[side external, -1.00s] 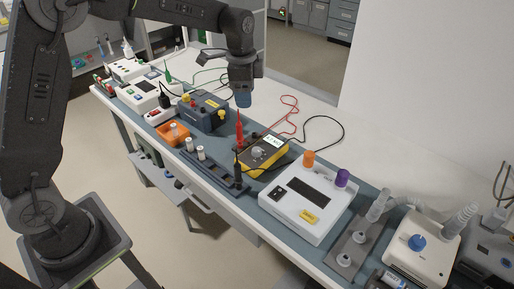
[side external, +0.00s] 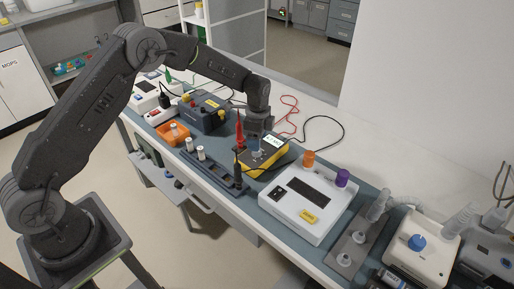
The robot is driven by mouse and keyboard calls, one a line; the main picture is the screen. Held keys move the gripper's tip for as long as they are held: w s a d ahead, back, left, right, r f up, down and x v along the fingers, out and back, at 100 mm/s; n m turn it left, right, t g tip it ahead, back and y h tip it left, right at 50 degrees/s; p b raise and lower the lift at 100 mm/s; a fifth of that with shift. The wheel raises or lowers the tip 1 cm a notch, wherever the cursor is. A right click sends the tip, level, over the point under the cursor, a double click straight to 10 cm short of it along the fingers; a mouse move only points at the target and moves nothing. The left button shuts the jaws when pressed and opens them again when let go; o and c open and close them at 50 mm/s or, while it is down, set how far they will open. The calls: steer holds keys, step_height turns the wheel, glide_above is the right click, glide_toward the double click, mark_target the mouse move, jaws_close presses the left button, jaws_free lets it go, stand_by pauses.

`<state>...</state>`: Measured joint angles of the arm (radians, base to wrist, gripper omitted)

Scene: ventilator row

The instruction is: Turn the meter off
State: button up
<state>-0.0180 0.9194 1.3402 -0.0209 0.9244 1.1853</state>
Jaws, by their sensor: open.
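The yellow meter (side external: 263,171) lies on the blue-grey bench mat, with a lit display (side external: 274,142) at its upper right end. Its digits are too small to read for sure. My gripper (side external: 258,146) is open and points down over the meter's face, beside the display. It covers much of the face and the dial there, so I cannot tell whether the fingers touch or straddle the dial. A red probe (side external: 240,130) and a black probe (side external: 238,165) stand upright to the left of the meter.
A white box with a dark panel (side external: 302,214) stands close to the right. A dark blue supply unit (side external: 205,116) and an orange tray (side external: 172,136) are to the left. Red (side external: 290,106) and black (side external: 335,122) leads loop behind the meter. The white bench top behind is otherwise clear.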

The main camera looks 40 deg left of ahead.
steer(key=shift+s+f, duration=0.1)
steer(key=shift+f, duration=1.85)
steer(key=shift+c, duration=0.2)
steer(key=c, duration=0.9)
